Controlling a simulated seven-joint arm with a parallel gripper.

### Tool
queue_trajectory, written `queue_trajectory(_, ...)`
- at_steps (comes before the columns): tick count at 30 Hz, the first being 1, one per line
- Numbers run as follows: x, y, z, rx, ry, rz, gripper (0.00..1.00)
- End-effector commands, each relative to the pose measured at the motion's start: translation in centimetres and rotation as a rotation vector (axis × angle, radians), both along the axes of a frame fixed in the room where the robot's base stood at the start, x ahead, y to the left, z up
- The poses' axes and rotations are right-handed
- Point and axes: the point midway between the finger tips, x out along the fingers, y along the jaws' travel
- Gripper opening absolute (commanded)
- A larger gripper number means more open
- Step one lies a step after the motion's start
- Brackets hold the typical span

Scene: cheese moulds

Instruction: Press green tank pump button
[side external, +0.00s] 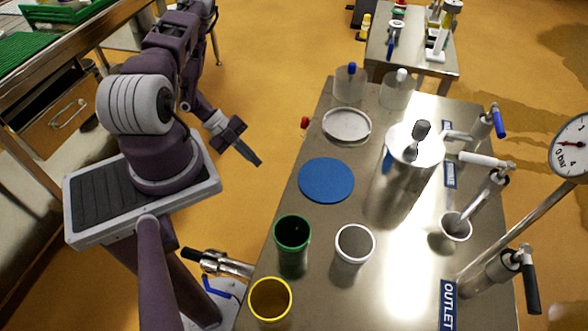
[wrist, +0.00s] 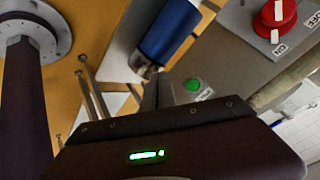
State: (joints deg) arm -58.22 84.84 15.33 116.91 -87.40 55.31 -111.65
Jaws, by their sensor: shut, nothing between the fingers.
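The green button (wrist: 193,86) shows in the wrist view, a small round button on a grey metal panel with a partly readable white label beside it. My gripper (wrist: 158,76) is shut and empty, its fingers just left of the button in that view. I see no contact between the fingertips and the button. In the side external view my gripper (side external: 258,162) hangs over the floor, apart from the left edge of the steel table. The green button cannot be made out in the side external view.
A red rotary knob (wrist: 276,14) with ON and OFF labels sits on the same panel. A blue cylinder (wrist: 170,30) is near the fingers. The steel table (side external: 300,220) carries a green mould (side external: 292,232), a white mould (side external: 355,243), a yellow mould (side external: 270,299) and a blue disc (side external: 326,180).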

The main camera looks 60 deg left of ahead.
Motion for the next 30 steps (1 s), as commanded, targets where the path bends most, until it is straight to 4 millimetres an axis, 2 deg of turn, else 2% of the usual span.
queue_trajectory(15,5.0,-5.0,0.1,0.001,-0.001,-0.003,0.00)
queue_trajectory(21,5.8,-5.8,0.0,0.001,0.000,-0.002,0.00)
queue_trajectory(30,5.8,-5.9,0.0,0.001,0.000,-0.002,0.00)
